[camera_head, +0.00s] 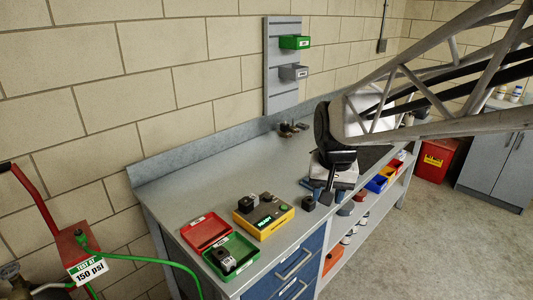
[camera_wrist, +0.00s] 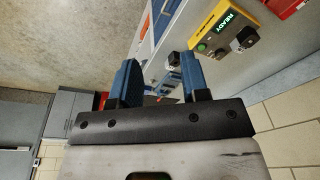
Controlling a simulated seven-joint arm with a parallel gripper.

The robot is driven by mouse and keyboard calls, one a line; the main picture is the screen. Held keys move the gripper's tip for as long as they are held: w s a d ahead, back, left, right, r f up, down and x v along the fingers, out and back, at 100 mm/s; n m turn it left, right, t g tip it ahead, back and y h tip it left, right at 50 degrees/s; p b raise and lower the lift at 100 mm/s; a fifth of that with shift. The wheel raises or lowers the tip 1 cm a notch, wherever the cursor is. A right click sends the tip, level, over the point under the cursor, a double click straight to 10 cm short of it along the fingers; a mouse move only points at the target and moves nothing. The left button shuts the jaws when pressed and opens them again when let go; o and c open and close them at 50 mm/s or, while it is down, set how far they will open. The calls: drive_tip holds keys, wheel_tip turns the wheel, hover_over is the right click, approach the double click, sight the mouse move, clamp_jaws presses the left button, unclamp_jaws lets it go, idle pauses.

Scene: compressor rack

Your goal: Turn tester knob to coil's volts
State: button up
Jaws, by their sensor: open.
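The yellow tester (camera_head: 277,222) sits on the left part of the bench, with a lit READY display on its front. A black block, apparently a coil (camera_head: 248,203), sits at its left end. A small dark knob (camera_head: 267,197) is beside it, and a green button is at the right end; the knob's setting is too small to read. The tester (camera_wrist: 218,28) also shows at the top of the wrist view. My gripper (camera_head: 325,191) is above the bench, right of the tester and apart from it. Its blue fingers (camera_wrist: 162,78) are open and empty.
A red tray (camera_head: 190,227) and a green tray (camera_head: 247,243) with a part in it lie left of the tester. A small black block (camera_head: 309,204) stands on the bench between the tester and my gripper. Coloured bins line the shelf below.

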drive_tip(key=w+a+f+m, duration=0.1)
drive_tip(key=w+a+f, duration=0.15)
drive_tip(key=w, duration=0.45)
drive_tip(key=w+a+f, duration=0.2)
drive_tip(key=w+a, duration=0.1)
drive_tip(key=w, duration=0.4)
drive_tip(key=m+g, duration=0.1)
approach(268, 196)
drive_tip(key=shift+s+d+f, duration=0.2)
drive_tip(key=shift+d+f, duration=0.05)
drive_tip(key=shift+f, duration=0.2)
drive_tip(key=shift+w+a+f, duration=0.2)
drive_tip(key=shift+w+f, duration=0.1)
drive_tip(key=shift+f, duration=0.1)
drive_tip(key=shift+a+f, duration=0.15)
drive_tip(key=shift+f, duration=3.65)
